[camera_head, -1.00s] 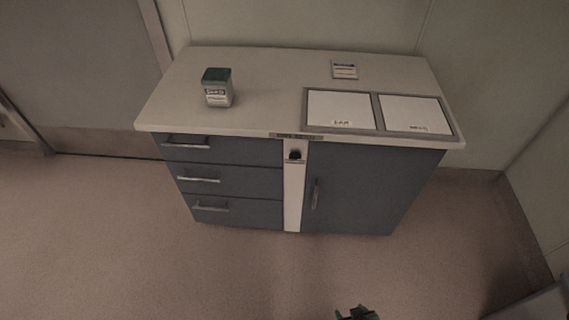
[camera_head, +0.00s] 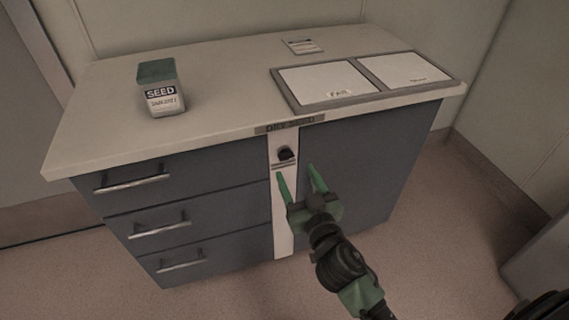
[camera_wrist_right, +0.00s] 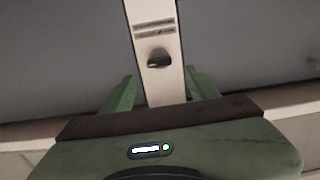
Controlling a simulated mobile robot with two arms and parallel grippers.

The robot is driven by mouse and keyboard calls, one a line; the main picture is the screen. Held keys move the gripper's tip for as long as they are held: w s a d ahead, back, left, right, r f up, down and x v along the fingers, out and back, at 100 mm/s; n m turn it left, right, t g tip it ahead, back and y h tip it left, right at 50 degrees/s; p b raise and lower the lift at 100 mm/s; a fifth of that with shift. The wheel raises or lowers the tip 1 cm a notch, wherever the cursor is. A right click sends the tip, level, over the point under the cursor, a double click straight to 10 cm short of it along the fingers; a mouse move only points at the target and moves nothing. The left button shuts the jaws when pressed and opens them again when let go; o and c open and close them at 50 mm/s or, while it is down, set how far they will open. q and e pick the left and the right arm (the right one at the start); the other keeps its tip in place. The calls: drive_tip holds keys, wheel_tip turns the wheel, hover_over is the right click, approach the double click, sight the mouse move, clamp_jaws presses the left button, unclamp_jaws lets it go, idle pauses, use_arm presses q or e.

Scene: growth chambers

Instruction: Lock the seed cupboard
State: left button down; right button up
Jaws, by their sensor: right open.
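The seed cupboard (camera_head: 353,167) is a blue-grey cabinet with a pale top and a label reading "DRY SEED" on its front edge. A black lock knob (camera_head: 286,154) sits high on the white strip between drawers and door. The knob also shows in the right wrist view (camera_wrist_right: 159,58), on the white strip between the fingers. My right gripper (camera_head: 297,174) is open and empty, its green fingertips just below and in front of the knob, apart from it. The door looks shut; its handle is hidden behind the gripper. My left gripper is not in view.
Three drawers with bar handles (camera_head: 160,229) are shut on the left. On top stand a green-lidded seed tin (camera_head: 162,88), a framed two-panel tray (camera_head: 283,91) and a small card (camera_head: 302,46). The floor before the cabinet is clear.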

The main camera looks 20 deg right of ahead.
sight(287, 158)
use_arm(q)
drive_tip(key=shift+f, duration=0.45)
use_arm(e)
drive_tip(key=w, duration=0.6)
drive_tip(key=shift+a, duration=0.1)
clamp_jaws()
